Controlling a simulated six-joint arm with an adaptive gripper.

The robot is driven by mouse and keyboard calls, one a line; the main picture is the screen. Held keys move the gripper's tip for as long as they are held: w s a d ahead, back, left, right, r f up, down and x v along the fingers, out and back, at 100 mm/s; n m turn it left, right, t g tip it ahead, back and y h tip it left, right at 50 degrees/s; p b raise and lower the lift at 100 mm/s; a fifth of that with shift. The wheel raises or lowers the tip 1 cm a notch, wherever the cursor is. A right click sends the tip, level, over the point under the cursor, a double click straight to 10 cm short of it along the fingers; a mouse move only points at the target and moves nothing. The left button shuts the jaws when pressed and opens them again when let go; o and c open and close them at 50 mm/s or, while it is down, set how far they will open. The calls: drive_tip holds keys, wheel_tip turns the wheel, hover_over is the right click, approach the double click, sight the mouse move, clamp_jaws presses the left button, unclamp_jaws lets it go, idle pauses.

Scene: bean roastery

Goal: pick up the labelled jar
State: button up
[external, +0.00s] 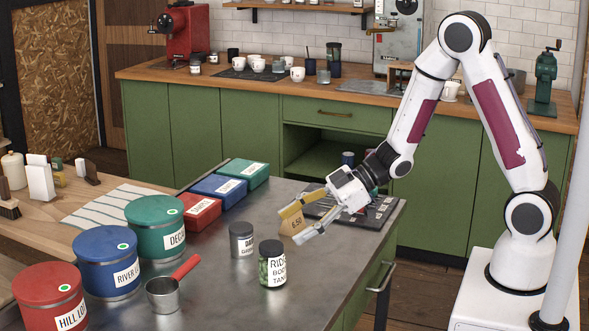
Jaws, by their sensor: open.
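A glass jar (272,267) with a dark lid and a white label reading "RIDGE BODY TANG" or similar stands upright near the metal table's front edge. A grey tin (242,239) with a white label stands just behind it to the left. My gripper (291,224) is open and empty, above and behind the glass jar to its right. Its yellowish and grey fingers point to the left.
Red (50,297), blue (107,263) and green (155,228) canisters line the table's left side. A metal scoop (163,294) with a red handle lies near them. Red (198,210), blue (219,188) and green (245,173) boxes stand behind.

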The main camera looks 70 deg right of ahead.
sight(259, 271)
drive_tip(key=s+a+f+y, duration=0.1)
drive_tip(key=s+a+f+g+y, duration=0.1)
drive_tip(key=a, duration=0.1)
drive_tip(key=shift+a+f+n, duration=0.1)
drive_tip(key=shift+f+n, duration=0.05)
drive_tip(key=shift+n, duration=0.15)
drive_tip(key=shift+s+a+f+y, duration=0.15)
drive_tip(key=shift+s+a+y, duration=0.2)
drive_tip(key=shift+a+y, duration=0.2)
drive_tip(key=shift+x, duration=1.25)
drive_tip(key=shift+x, duration=2.6)
drive_tip(key=shift+s+a, duration=0.15)
drive_tip(key=c, duration=1.4)
